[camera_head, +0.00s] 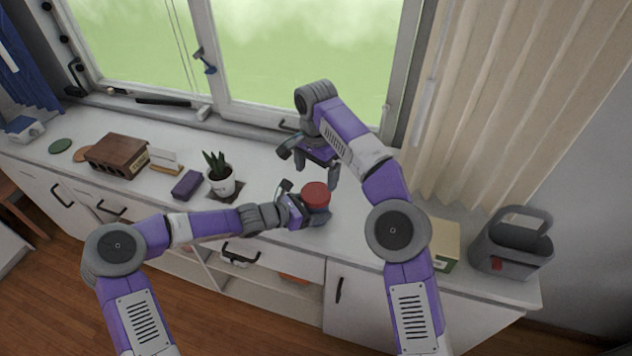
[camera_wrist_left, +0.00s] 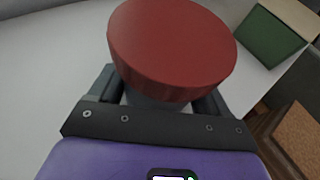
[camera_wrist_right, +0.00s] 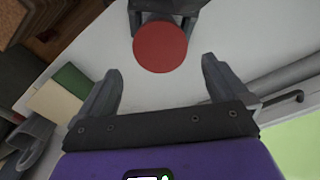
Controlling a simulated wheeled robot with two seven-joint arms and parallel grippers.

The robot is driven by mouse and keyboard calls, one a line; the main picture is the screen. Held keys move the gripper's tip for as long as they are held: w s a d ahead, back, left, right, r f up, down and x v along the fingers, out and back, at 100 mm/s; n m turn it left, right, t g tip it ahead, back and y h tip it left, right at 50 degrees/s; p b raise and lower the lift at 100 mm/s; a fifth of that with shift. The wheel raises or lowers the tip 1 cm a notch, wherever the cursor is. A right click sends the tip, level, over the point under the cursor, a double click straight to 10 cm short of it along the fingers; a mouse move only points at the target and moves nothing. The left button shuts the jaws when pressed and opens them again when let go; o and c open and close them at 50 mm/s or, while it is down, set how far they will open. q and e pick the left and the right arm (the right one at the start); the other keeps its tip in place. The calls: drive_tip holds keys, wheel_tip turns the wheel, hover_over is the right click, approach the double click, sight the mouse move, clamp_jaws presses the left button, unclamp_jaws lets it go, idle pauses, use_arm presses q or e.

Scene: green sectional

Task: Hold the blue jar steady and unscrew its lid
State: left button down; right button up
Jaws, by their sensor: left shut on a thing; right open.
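The jar shows mostly as its wide red lid (camera_head: 316,194), upright near the counter's front edge. The lid also shows in the left wrist view (camera_wrist_left: 170,45) and the right wrist view (camera_wrist_right: 160,47). Only a little of the greyish jar body (camera_wrist_left: 150,101) shows below it; I cannot make out a blue colour. My left gripper (camera_head: 310,214) is shut on the jar body from the left, just under the lid. My right gripper (camera_head: 318,175) is open and empty, behind and above the lid. In its own view the lid lies beyond the open fingers (camera_wrist_right: 160,78), apart from them.
A potted plant (camera_head: 221,181), a purple box (camera_head: 186,184) and a brown box (camera_head: 118,155) stand to the left on the white counter (camera_head: 262,172). A green and cream box (camera_head: 445,242) and a grey container (camera_head: 512,247) stand to the right. The window is behind.

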sight(316, 192)
drive_tip(key=shift+f, duration=3.45)
drive_tip(key=shift+c, duration=0.5)
drive_tip(key=c, duration=0.8)
drive_tip(key=shift+o, duration=0.2)
drive_tip(key=shift+n, duration=1.8)
drive_tip(key=o, duration=0.9)
drive_tip(key=shift+c, duration=0.2)
drive_tip(key=shift+r, duration=2.35)
wheel_tip(316, 192, up, 3)
drive_tip(key=m, duration=0.3)
drive_tip(key=shift+m, duration=0.3)
drive_tip(key=shift+f, duration=3.85)
